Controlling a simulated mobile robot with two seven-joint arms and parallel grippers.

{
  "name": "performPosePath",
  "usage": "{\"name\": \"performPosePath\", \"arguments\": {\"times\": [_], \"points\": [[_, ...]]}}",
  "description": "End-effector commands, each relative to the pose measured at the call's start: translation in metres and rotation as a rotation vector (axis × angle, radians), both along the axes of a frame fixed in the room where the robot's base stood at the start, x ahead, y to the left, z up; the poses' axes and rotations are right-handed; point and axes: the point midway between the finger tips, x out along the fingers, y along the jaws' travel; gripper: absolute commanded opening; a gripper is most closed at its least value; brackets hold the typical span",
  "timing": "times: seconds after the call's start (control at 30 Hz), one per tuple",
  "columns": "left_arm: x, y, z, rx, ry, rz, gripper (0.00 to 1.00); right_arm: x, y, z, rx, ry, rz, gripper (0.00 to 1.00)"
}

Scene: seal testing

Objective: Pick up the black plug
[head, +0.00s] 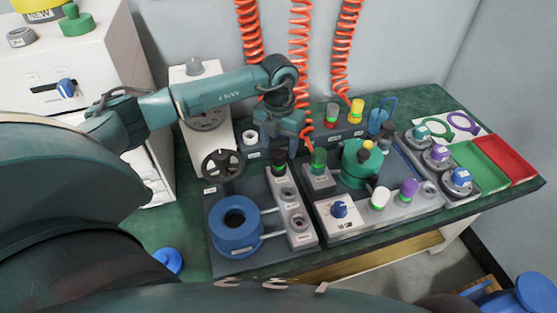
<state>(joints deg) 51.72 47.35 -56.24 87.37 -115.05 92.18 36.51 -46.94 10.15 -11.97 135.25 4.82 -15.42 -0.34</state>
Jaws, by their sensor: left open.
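A black plug (279,164) with a green ring stands upright in the back position of a narrow grey block (291,210) in the head view. My left gripper (283,140) reaches in from the left and points down just above this plug. Its jaws are open, and it looks empty. Whether the fingertips reach around the plug's top cannot be told. My right gripper is not in view.
A blue ring-shaped part (236,226) and a black handwheel (222,164) stand left of the block. A green-topped plug (318,161) and a green round housing (360,165) stand to the right. Orange coiled hoses (301,60) hang behind. Green and red trays (511,157) lie far right.

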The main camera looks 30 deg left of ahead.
Motion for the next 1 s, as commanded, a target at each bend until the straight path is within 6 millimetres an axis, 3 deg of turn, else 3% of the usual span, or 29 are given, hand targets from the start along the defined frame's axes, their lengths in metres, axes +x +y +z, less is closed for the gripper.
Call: {"name": "performPosePath", "arguments": {"times": [0.27, 0.53, 1.0], "points": [[0.001, 0.002, -0.041, -0.001, 0.002, -0.001, 0.58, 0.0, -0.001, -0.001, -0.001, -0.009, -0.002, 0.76], [0.001, 0.002, -0.045, -0.001, 0.001, -0.001, 0.57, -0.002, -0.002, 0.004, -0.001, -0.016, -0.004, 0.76], [0.001, 0.002, -0.044, -0.001, 0.001, -0.001, 0.19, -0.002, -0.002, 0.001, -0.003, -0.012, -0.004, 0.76]]}}
